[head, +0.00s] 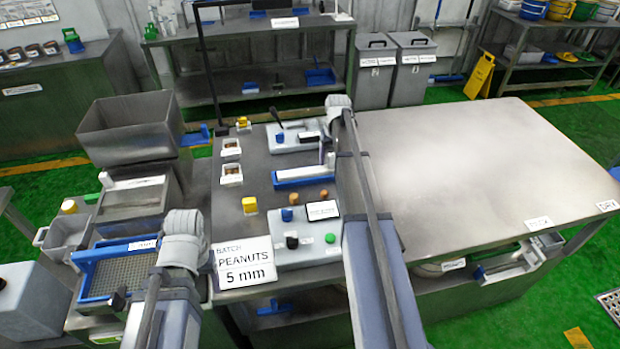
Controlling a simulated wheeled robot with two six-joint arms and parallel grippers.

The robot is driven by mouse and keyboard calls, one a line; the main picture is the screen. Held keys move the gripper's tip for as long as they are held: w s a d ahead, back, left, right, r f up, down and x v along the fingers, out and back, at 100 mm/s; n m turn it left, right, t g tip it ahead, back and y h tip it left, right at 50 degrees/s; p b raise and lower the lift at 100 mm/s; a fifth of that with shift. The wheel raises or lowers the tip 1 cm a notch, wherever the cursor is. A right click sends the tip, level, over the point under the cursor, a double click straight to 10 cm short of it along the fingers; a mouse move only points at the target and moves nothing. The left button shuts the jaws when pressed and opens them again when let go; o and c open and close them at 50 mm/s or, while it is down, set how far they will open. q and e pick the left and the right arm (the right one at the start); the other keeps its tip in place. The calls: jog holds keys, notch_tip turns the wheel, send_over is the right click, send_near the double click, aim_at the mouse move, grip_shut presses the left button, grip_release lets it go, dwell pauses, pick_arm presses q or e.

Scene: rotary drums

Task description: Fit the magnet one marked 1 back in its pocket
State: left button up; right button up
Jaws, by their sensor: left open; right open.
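No mark 1 is readable on anything here, so I cannot pick out the magnet or its pocket for certain. A pale bar (135,182) lies across the steel housing below the hopper at the left. Another pale bar (300,172) with a blue edge lies on the bench panel. My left gripper (184,238) is at the end of the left arm, between the blue-framed sieve and the batch sign. My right gripper (338,104) is at the far end of the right arm, by the bench's back right corner. Both are open; their fingers are largely hidden, and neither visibly holds anything.
A steel hopper (128,125) and a blue-framed sieve (118,272) stand at the left. The batch sign (244,263) reads peanuts, 5 mm. A control box (318,250) with buttons stands beside it. The large steel table (480,170) at the right is mostly clear.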

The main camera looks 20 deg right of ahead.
jog(key=shift+w+f, duration=0.1)
jog(key=shift+f, duration=0.45)
jog(key=shift+r, duration=0.1)
grip_shut()
dwell(0.4)
